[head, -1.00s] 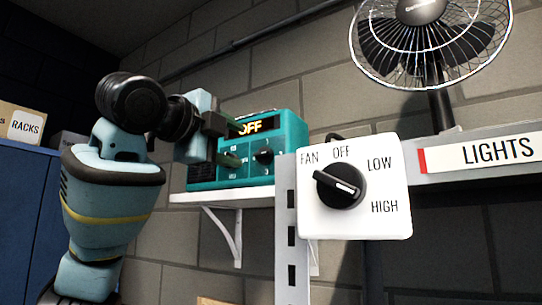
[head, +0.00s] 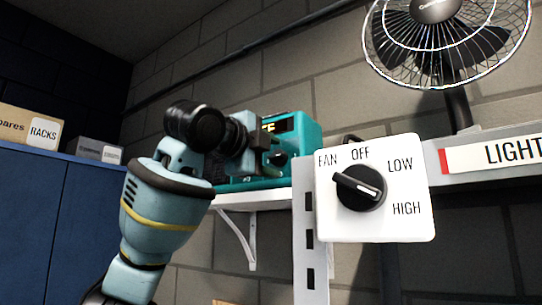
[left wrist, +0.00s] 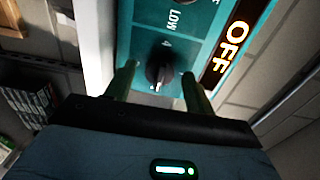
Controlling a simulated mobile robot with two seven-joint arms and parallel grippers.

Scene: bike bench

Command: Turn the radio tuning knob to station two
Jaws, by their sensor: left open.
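The teal radio (head: 309,135) stands on the white shelf, its front partly hidden by my left arm. In the left wrist view its front panel (left wrist: 148,17) is turned sideways and its display (left wrist: 228,50) reads OFF. A dark knob (left wrist: 160,68) with a "4" printed beside it sits on that panel; its pale mark points toward the bottom of the picture. My left gripper (left wrist: 158,80) is open, one finger on either side of this knob, with gaps showing. Whether the fingertips reach past its face, I cannot tell. My right gripper is not in view.
A white fan switch box (head: 400,226) with a black knob (head: 361,187) stands right of the radio on a metal post. A fan (head: 440,40) is above it. A white shelf (head: 275,199) holds the radio. Boxes (head: 20,124) sit on a blue cabinet (head: 35,200) at left.

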